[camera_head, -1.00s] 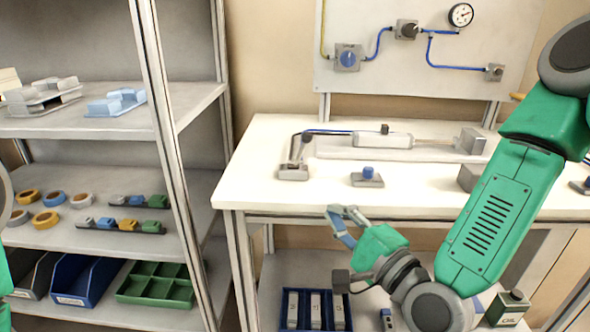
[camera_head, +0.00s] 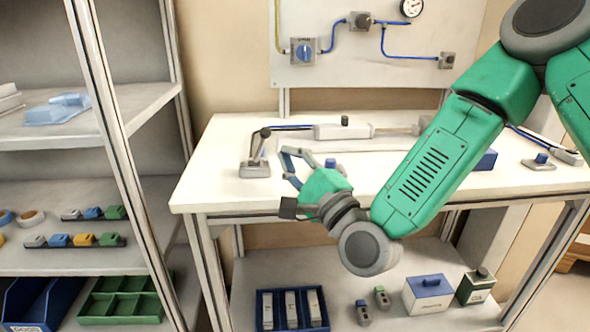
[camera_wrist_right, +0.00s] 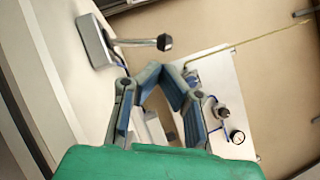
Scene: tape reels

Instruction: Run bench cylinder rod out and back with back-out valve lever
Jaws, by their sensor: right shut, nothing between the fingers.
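The right wrist view also shows the valve's base (camera_wrist_right: 96,42) and knob (camera_wrist_right: 164,42). My right gripper (camera_head: 284,151) is shut and empty, just right of this valve and apart from it. In the wrist view its fingertips (camera_wrist_right: 165,70) sit below the knob. My left gripper is out of view.
A block with a blue button (camera_head: 330,165) is beside my right gripper. Another lever device (camera_head: 540,163) sits at the bench's right. A panel (camera_head: 395,70) with a gauge (camera_head: 411,7) rises behind. A shelf rack (camera_head: 100,130) stands at left.

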